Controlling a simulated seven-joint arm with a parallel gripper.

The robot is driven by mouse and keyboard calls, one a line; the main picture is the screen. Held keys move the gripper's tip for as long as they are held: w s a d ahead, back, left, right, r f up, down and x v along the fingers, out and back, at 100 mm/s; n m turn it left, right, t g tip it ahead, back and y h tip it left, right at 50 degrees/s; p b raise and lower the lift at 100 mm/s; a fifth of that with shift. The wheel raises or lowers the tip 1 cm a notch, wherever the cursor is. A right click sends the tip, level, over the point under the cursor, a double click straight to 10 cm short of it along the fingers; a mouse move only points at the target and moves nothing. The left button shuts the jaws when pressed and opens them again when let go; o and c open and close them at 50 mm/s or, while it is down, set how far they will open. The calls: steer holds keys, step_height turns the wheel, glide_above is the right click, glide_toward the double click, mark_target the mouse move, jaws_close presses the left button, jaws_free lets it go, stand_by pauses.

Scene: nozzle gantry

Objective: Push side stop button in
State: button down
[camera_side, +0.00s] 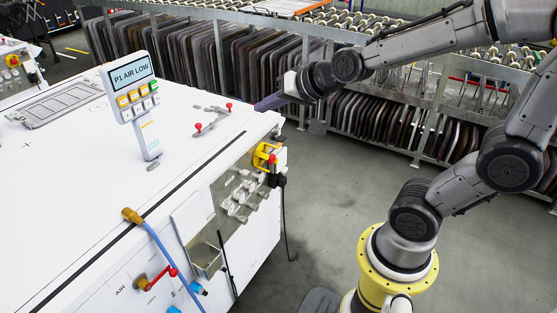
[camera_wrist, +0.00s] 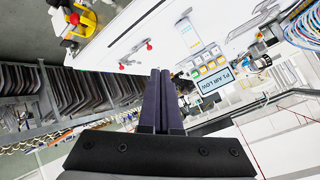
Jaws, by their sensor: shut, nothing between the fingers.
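The side stop button (camera_side: 272,159) is a red button on a yellow housing (camera_side: 262,155) at the right side of the white machine table, near its corner. In the wrist view the yellow housing (camera_wrist: 86,20) and the red button (camera_wrist: 73,18) show at the upper left. Whether the button is in or out is too small to tell. My gripper (camera_side: 259,105) is shut and empty, with dark fingers pointing left, above and behind the housing and apart from it. In the wrist view its fingertips (camera_wrist: 160,73) are together, pointing over the table.
The white table (camera_side: 90,190) carries a control panel reading P1 AIR LOW (camera_side: 133,85) and red-knobbed levers (camera_side: 212,118). A blue hose (camera_side: 165,250) hangs at the front. Racks of dark panels (camera_side: 240,62) stand behind. Grey floor (camera_side: 320,220) is clear between table and my base.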

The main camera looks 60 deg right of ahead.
steer(key=w+d+f+m+g+h, duration=0.1)
steer(key=w+d+f+m+h, duration=0.15)
steer(key=d+f, duration=0.35)
steer(key=w+d+f+m+g+h, duration=0.1)
steer(key=w+d+f+m, duration=0.3)
steer(key=f, duration=0.3)
steer(key=s+d+f+m+g, duration=0.1)
steer(key=s+d+f+g, duration=0.2)
steer(key=s+d+f, duration=0.3)
step_height(320, 180, down, 5)
steer(key=shift+s+d+f+m, duration=0.15)
steer(key=shift+s+f+m, duration=0.05)
steer(key=shift+m, duration=0.15)
steer(key=w+d+f, duration=0.3)
steer(key=w+f, duration=0.5)
steer(key=shift+w+d, duration=0.35)
